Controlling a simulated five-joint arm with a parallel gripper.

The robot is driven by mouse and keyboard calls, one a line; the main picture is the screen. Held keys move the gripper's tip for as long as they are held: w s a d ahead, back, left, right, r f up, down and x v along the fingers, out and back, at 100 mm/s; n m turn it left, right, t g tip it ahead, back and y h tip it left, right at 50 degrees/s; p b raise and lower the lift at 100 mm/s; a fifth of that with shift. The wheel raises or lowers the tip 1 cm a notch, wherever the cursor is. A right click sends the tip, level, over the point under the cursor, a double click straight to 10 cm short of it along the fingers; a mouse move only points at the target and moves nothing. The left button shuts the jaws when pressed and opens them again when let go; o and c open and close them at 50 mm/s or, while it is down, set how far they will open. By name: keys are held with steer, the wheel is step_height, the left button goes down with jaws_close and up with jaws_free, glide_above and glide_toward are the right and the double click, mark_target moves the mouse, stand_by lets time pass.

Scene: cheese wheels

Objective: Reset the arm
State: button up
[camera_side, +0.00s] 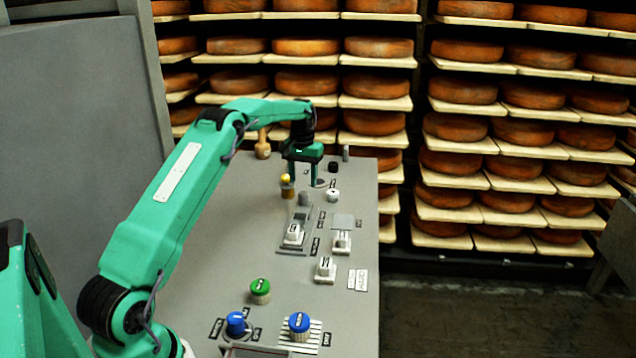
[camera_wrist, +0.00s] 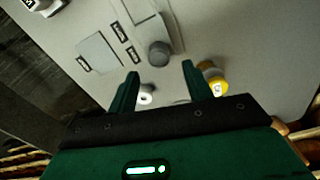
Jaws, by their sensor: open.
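My arm stretches out over the grey panel table, and my gripper (camera_side: 302,184) hangs pointing down near its far end. In the wrist view my gripper (camera_wrist: 160,75) shows two green fingers spread apart with nothing held between them. A grey round knob (camera_wrist: 158,53) lies just ahead of the fingers, and a yellow-topped piece (camera_wrist: 214,78) is beside the right finger. A small white round piece (camera_wrist: 146,96) shows between the fingers, near the left one. In the side view the yellow-topped piece (camera_side: 287,183) is just left of the fingers, and the white piece (camera_side: 333,196) is to their right.
The grey table (camera_side: 200,270) carries white rocker switches (camera_side: 325,268), a green knob (camera_side: 260,290), blue knobs (camera_side: 299,323) and a wooden-looking handle (camera_side: 263,146) at the far end. Shelves of orange cheese wheels (camera_side: 464,89) stand behind. Bare floor (camera_side: 470,310) lies to the right.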

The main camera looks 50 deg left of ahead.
steer(key=shift+r, duration=0.8)
steer(key=shift+d+r, duration=0.35)
steer(key=shift+r, duration=0.15)
steer(key=s+d+r+m+t, duration=0.1)
steer(key=s+d+r+m, duration=0.1)
steer(key=s+d+r, duration=0.55)
steer(key=s+d+r+m+t, duration=0.15)
steer(key=s+d+r, duration=0.25)
steer(key=d+r, duration=0.6)
steer(key=s+d+f+m+t, duration=0.1)
steer(key=s+d+f, duration=0.1)
steer(key=s+d, duration=0.4)
steer(key=s+d+f+m+t, duration=0.2)
steer(key=s+d, duration=0.4)
steer(key=s, duration=0.9)
steer(key=shift+d+f, duration=0.4)
steer(key=shift+f, duration=0.35)
